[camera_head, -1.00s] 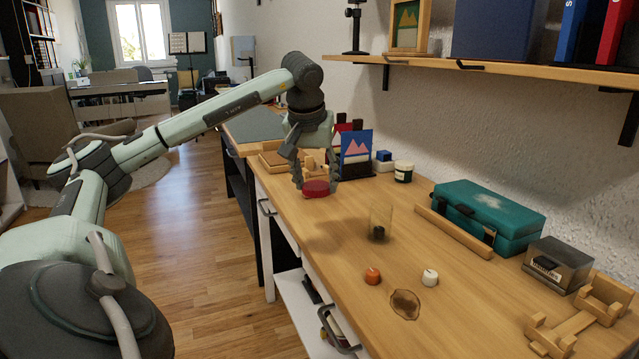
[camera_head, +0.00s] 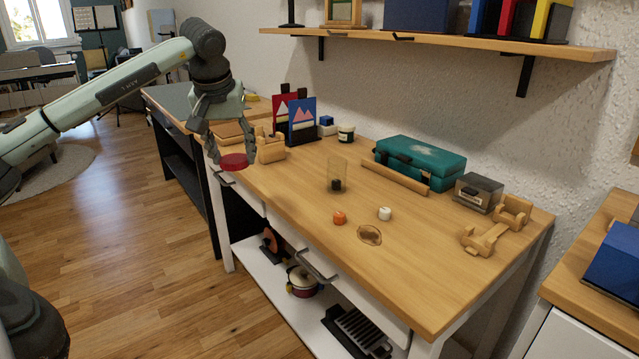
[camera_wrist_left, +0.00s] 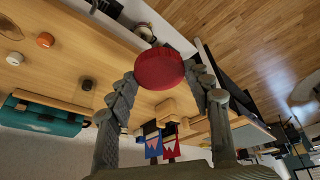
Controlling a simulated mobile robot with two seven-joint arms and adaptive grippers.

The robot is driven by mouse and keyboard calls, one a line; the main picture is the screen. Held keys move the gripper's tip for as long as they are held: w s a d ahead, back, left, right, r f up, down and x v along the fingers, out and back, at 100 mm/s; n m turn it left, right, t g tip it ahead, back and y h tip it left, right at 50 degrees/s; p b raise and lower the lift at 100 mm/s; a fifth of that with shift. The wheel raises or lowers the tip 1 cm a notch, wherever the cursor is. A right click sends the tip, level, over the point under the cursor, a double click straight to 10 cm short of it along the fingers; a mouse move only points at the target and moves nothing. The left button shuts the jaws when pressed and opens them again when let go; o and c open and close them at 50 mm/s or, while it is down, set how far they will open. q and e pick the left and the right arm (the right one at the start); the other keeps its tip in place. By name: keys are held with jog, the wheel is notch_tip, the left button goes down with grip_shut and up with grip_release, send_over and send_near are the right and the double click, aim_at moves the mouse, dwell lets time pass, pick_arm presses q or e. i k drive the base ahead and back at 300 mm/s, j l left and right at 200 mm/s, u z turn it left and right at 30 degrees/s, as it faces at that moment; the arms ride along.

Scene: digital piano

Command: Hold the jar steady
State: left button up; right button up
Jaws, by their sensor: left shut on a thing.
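A clear open glass jar (camera_head: 338,175) stands upright on the wooden workbench (camera_head: 300,215), with a small dark thing at its bottom. No gripper touches it. My left gripper (camera_head: 232,158) is well to its left, shut on a round red lid (camera_head: 234,162) near the bench's front left edge. In the left wrist view the red lid (camera_wrist_left: 159,69) sits between the two fingertips (camera_wrist_left: 165,75), its ridged side showing. My right gripper is in no view.
An orange piece (camera_head: 339,217) and a white piece (camera_head: 384,213) lie near the jar. A teal case (camera_head: 420,158), a clear-lidded box (camera_head: 478,192) and a wooden stand (camera_head: 490,238) are to the right. Picture cards (camera_head: 302,118) stand behind the gripper.

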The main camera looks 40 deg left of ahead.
aim_at(337, 176)
jog(key=j, duration=1)
jog(key=k+j, duration=0.1)
jog(key=j, duration=0.85)
jog(key=k+j, duration=0.1)
jog(key=j, duration=0.9)
